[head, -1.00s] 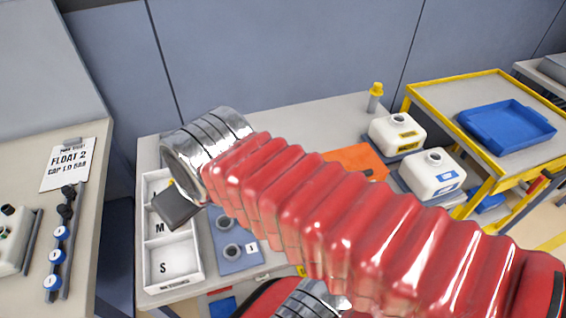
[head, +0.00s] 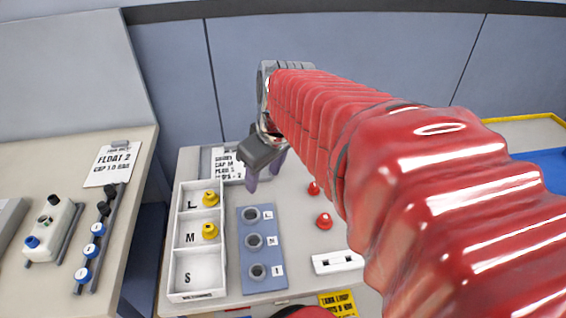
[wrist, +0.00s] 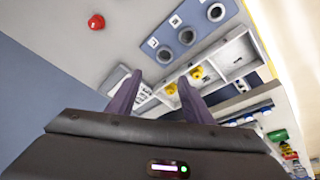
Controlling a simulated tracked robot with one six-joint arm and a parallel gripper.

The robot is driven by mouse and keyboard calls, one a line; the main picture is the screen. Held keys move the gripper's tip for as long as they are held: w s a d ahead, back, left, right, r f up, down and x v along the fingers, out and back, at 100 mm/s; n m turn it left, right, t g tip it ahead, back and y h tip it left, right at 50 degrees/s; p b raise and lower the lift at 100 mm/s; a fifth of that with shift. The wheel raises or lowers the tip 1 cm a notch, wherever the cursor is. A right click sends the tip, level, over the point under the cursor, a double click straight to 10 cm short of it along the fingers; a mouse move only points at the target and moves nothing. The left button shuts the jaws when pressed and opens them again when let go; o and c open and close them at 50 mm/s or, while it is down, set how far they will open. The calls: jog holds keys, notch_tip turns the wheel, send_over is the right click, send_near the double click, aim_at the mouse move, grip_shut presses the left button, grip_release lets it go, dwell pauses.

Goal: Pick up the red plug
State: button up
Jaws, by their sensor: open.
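Two red plugs stand on the grey bench in the head view: a farther one (head: 314,188), partly beside my red arm sleeve, and a nearer one (head: 324,221). One red plug (wrist: 96,21) shows at the upper left of the wrist view; I cannot tell which. My gripper (head: 264,173) is above the back of the bench, left of both red plugs. In the wrist view its two purple fingers (wrist: 160,78) are apart with nothing held between them. The red plug there lies beyond the fingertips, off to the left.
A white tray (head: 176,240) marked L, M, S holds yellow plugs (head: 211,198) in L and M; S is empty. A blue-grey block (head: 245,284) with three holes stands beside it. A white two-hole holder (head: 338,262) is at front right. A printed card (head: 228,163) lies behind.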

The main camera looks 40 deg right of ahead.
jog(key=d+f, duration=0.2)
jog(key=d, duration=0.8)
jog(key=s+d+f+n+y, duration=0.1)
jog(key=d+f, duration=0.2)
jog(key=d, duration=0.7)
jog(key=shift+d+n+g, duration=0.3)
jog(key=shift+d, duration=0.1)
jog(key=shift+s, duration=0.1)
send_over(315, 185)
jog(key=s, duration=0.2)
notch_tip(315, 185, down, 8)
jog(key=shift+f, duration=0.1)
jog(key=shift+x, duration=2.6)
jog(key=shift+w+d, duration=0.1)
jog(key=shift+d, duration=0.15)
jog(key=shift+c, duration=0.7)
